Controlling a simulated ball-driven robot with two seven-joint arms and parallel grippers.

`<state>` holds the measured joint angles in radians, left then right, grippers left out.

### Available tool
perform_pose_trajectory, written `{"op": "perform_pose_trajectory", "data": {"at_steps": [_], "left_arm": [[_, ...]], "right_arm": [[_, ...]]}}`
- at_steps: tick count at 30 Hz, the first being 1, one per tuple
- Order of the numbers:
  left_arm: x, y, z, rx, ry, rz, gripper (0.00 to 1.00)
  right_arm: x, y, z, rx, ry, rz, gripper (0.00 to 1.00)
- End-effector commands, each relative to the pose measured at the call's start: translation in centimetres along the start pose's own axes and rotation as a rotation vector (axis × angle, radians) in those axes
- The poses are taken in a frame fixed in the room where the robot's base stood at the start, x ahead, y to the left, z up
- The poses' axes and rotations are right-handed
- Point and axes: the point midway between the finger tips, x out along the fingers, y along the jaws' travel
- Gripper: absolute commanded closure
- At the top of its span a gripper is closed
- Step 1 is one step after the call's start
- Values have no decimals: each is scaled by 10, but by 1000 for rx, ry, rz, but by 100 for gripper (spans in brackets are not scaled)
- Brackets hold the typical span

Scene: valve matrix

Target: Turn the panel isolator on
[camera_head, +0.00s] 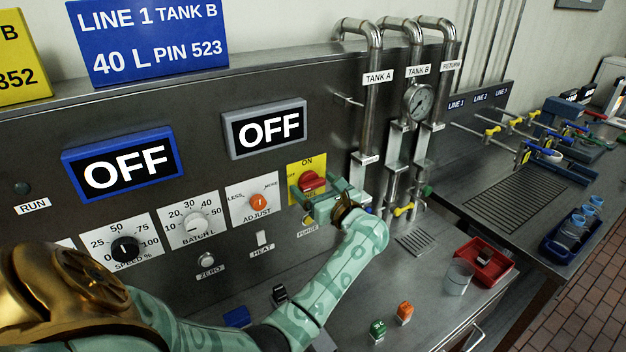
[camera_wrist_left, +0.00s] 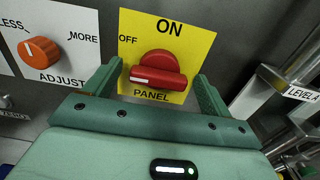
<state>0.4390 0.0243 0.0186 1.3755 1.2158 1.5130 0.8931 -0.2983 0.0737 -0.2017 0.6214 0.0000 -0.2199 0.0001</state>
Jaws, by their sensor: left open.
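The panel isolator is a red rotary handle (camera_head: 312,181) on a yellow plate (camera_head: 294,170) at the right of the steel panel. In the left wrist view the handle (camera_wrist_left: 158,76) lies nearly level, its white mark at the left end, below the word OFF; ON is printed at the top. My left gripper (camera_head: 317,192) is open in front of the plate. In the wrist view its fingers (camera_wrist_left: 156,80) stand left and right of the handle, with visible gaps; I cannot tell their depth to the plate. My right gripper is not in view.
An orange ADJUST knob (camera_head: 258,202) is left of the isolator. Vertical steel pipes (camera_head: 370,95) with a gauge (camera_head: 418,101) stand close on the right. Two displays, blue-framed (camera_head: 122,164) and grey-framed (camera_head: 264,129), read OFF. Small cubes, a glass (camera_head: 458,277) and a red tray (camera_head: 512,265) are on the counter.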

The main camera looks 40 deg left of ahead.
Motion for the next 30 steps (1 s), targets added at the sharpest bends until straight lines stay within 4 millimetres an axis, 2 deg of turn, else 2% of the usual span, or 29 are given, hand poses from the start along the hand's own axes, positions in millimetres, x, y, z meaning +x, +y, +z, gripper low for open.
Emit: {"op": "perform_pose_trajectory", "data": {"at_steps": [6, 7, 9, 12, 23, 30], "left_arm": [[0, 0, 0, 1, 0, 0, 16], [0, 0, 0, 1, 0, 0, 19], [0, 0, 0, 0, 0, 0, 39], [0, 0, 0, 0, 0, 0, 61], [0, 0, 0, 42, 1, 1, 61], [0, 0, 1, 183, 1, 1, 61]], "right_arm": [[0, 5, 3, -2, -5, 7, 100], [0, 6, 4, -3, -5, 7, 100], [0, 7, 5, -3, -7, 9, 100], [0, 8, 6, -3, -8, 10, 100], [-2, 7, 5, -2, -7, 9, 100], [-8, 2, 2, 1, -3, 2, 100]]}}
